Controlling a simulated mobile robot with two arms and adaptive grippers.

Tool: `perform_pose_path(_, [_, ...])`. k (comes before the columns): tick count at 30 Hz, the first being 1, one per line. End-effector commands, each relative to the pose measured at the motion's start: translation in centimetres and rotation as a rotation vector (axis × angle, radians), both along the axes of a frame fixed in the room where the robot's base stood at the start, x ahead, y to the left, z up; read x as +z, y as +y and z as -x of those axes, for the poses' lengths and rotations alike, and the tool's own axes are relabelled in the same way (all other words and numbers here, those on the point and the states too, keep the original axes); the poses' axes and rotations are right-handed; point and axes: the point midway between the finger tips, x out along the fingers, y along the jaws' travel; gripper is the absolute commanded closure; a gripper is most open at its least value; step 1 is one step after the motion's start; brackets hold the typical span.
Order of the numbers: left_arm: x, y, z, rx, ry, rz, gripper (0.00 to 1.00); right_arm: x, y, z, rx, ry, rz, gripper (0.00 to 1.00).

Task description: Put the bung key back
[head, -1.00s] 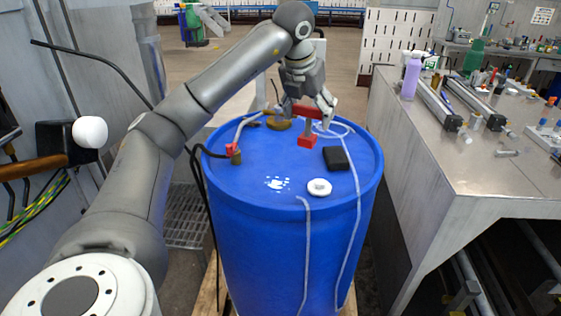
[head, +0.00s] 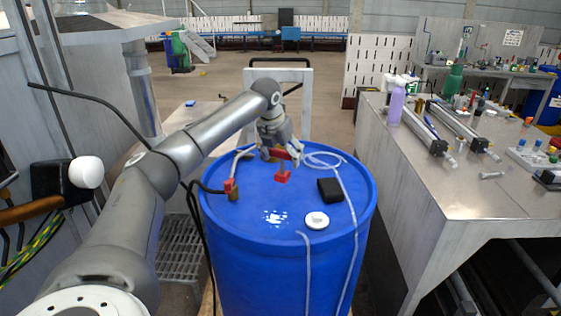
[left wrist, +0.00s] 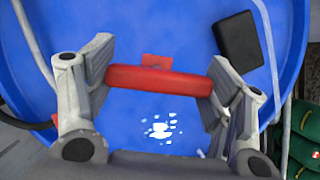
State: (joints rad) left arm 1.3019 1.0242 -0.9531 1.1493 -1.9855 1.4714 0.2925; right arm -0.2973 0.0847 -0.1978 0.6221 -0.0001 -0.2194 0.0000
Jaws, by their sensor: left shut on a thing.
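The bung key is a red bar handle (head: 284,154) on a thin shaft with a red block (head: 283,177) at its lower end. My left gripper (head: 281,153) is shut on the handle, over the back half of the blue drum lid (head: 250,205). The key looks upright; I cannot tell whether its block touches the lid. In the left wrist view the handle (left wrist: 158,81) lies across between the two fingers, with part of the red block (left wrist: 157,61) showing behind it. My right gripper is not in view.
On the lid are a black box (head: 330,190), a white round cap (head: 317,220), a red-and-brass fitting (head: 231,189) at the left and a clear hose (head: 346,193). A metal bench (head: 480,190) with cylinders and a purple bottle (head: 396,105) stands right. The lid's front is mostly clear.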

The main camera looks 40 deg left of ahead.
Motion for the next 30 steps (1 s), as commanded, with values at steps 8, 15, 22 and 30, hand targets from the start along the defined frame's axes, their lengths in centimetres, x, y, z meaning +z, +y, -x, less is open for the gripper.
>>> perform_pose_path(8, [-2.1,1.3,-0.5,-0.001,0.003,0.0,0.69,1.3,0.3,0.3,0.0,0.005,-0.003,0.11])
perform_pose_path(15, [-4.5,1.2,-0.6,0.0,-0.001,0.001,0.69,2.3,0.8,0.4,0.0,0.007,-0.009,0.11])
perform_pose_path(22, [-4.6,1.2,-0.6,0.0,-0.002,0.0,0.69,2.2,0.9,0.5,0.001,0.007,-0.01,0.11])
perform_pose_path(30, [-4.9,1.2,-0.6,0.0,-0.001,0.001,0.08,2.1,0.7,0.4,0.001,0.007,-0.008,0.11])
